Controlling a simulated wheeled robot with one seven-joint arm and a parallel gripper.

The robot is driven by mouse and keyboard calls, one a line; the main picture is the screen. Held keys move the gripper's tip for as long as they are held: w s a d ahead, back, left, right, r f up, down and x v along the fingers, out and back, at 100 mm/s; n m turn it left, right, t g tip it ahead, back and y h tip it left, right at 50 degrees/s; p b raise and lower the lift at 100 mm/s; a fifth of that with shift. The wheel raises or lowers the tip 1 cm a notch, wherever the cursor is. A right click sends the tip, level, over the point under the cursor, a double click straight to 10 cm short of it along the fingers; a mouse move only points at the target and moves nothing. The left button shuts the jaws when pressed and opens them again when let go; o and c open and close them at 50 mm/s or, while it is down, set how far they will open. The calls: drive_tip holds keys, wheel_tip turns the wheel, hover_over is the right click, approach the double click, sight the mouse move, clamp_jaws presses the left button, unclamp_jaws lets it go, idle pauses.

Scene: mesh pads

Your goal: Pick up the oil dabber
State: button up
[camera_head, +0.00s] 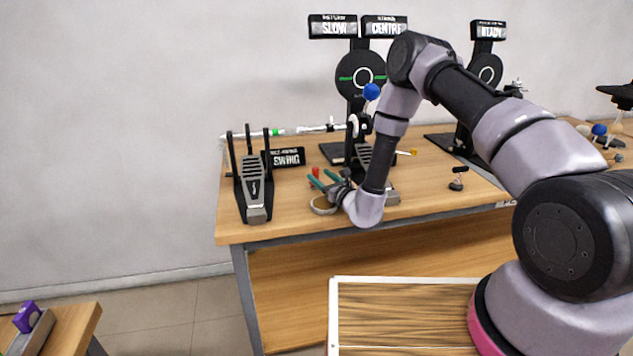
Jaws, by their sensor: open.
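My gripper (319,176) is open, low over the left front part of the wooden table (290,228). Its two green fingers point up and left. A small red thing (315,171) shows right at the fingertips, apparently between or just beyond them. It may be the oil dabber, but it is too small to be sure. I cannot tell whether the fingers touch it. Its lower part is hidden by the gripper.
A foot pedal (254,190) stands left of my gripper; another pedal (385,185) is partly behind my arm. A SWING sign (287,158) stands behind. A small black-based item (457,180) stands to the right. Bare tabletop lies along the front edge.

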drive_tip(key=x, duration=0.6)
drive_tip(key=shift+w+a+r, duration=0.1)
drive_tip(key=shift+w+a, duration=0.15)
drive_tip(key=shift+w, duration=0.05)
drive_tip(key=shift+c, duration=0.3)
clamp_jaws()
